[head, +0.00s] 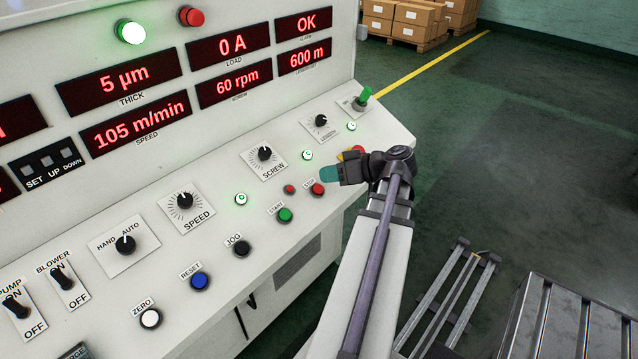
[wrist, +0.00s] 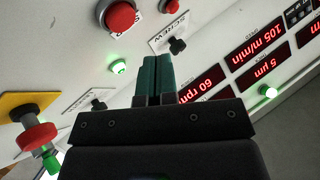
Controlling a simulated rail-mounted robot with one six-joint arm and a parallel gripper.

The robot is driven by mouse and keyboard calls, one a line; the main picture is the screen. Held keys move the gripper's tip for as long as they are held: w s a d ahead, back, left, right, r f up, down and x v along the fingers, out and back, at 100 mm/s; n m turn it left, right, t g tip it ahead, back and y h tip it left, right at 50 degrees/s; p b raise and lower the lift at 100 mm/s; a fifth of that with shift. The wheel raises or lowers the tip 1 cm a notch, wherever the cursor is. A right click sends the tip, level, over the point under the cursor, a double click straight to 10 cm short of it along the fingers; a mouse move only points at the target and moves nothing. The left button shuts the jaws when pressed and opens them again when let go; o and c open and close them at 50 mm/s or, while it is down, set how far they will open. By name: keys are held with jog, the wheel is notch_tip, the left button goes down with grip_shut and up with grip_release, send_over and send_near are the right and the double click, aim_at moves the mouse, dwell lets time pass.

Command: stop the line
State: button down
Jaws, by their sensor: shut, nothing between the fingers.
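The red STOP button (head: 318,190) sits on the sloping control panel (head: 330,230), right of the green START button (head: 285,215). In the wrist view a large red button (wrist: 119,16), apparently STOP, is at the top, left of my fingertips. My gripper (head: 328,174) is shut and empty, its teal fingers pointing left just above the STOP button in the head view. I cannot tell whether they touch the panel. The fingertips (wrist: 157,60) also show side by side in the wrist view. A red mushroom button on yellow (head: 354,152) is partly hidden behind my gripper.
A small red lamp (head: 289,189) is left of STOP. The SCREW knob (head: 264,153) and SPEED knob (head: 185,200) stick up farther left. The speed display (head: 135,122) reads 105 m/min.

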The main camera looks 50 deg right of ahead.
jog(key=shift+s+r+p, duration=0.35)
jog(key=shift+r+p, duration=0.1)
jog(key=shift+r, duration=0.2)
jog(key=shift+s+r+p, duration=0.3)
jog(key=shift+r+p, duration=0.1)
jog(key=shift+r, duration=0.2)
